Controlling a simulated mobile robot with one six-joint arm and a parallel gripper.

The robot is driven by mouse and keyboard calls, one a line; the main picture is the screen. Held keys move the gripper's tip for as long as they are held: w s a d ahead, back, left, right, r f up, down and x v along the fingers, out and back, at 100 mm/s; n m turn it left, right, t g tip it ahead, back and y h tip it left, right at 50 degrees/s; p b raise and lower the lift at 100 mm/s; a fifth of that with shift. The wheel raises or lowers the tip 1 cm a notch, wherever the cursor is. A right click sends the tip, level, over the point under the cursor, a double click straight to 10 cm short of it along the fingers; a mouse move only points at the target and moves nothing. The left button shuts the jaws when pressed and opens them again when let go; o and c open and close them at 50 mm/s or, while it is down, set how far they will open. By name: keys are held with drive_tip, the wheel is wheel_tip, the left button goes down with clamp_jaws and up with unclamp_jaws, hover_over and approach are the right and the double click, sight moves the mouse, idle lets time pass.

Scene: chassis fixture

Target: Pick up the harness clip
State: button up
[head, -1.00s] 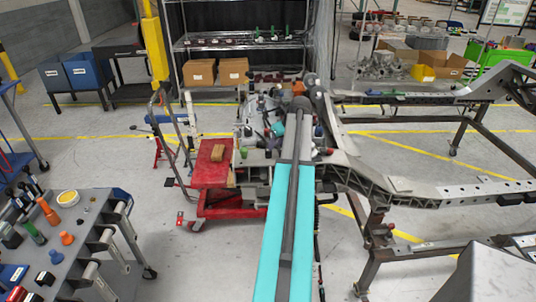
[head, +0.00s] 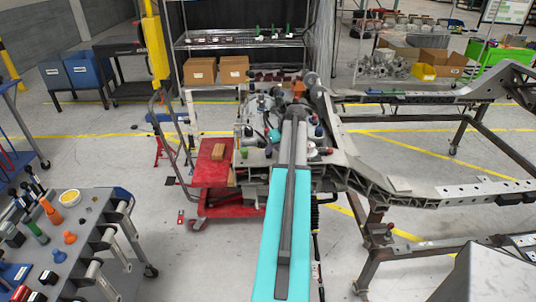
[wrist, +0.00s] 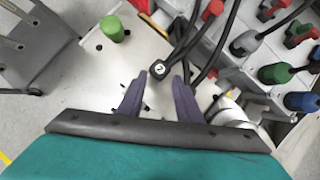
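In the wrist view, a small black part with a pale mark on its top (wrist: 158,70), seemingly the harness clip, sits at the end of a black cable over a light metal plate. My gripper (wrist: 158,88) points at it with two dark purple fingers spread apart and nothing between them. The part lies just beyond the fingertips, roughly centred in the gap; I cannot tell its height against them. In the head view, my arm reaches over the cluttered end of the chassis (head: 370,178), and I cannot make out the clip or fingers there.
In the wrist view, a green knob (wrist: 113,28) stands at the upper left, and red, green and blue connectors (wrist: 278,73) with black cables crowd the right. In the head view, a red cart (head: 212,173) stands left of the chassis and a tool table (head: 95,235) at lower left.

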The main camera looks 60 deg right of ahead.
sight(271, 154)
drive_tip(key=shift+p+x, duration=0.65)
drive_tip(key=shift+x, duration=1.1)
clamp_jaws()
